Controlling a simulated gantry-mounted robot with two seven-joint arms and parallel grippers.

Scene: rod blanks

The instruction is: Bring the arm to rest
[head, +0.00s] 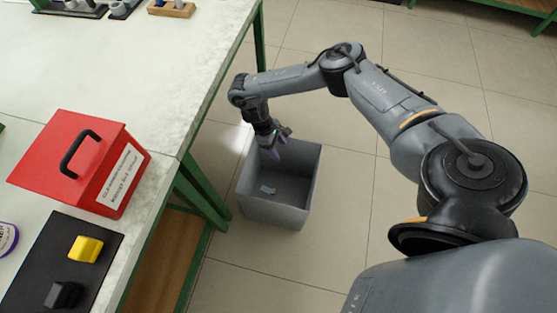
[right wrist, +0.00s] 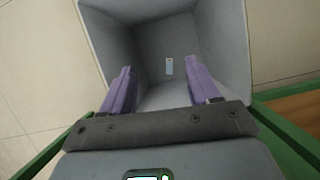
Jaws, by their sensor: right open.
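My right gripper (head: 277,145) hangs over the far part of a grey bin (head: 308,180) on the floor. In the right wrist view the two purple fingers of the right gripper (right wrist: 158,85) stand apart with nothing between them, and the bin (right wrist: 215,40) opens below them. A small light-blue piece (head: 267,190) lies on the bin floor; it also shows in the right wrist view (right wrist: 169,66). I cannot tell exactly what the piece is. My left gripper is not in view.
A workbench (head: 190,60) with a green frame stands left of the bin. On it are a red box (head: 75,155) with a black handle, and a black mat (head: 45,255) with a yellow block (head: 86,249) and a dark block (head: 63,295). A wooden holder (head: 172,9) stands at the back. Tiled floor is clear.

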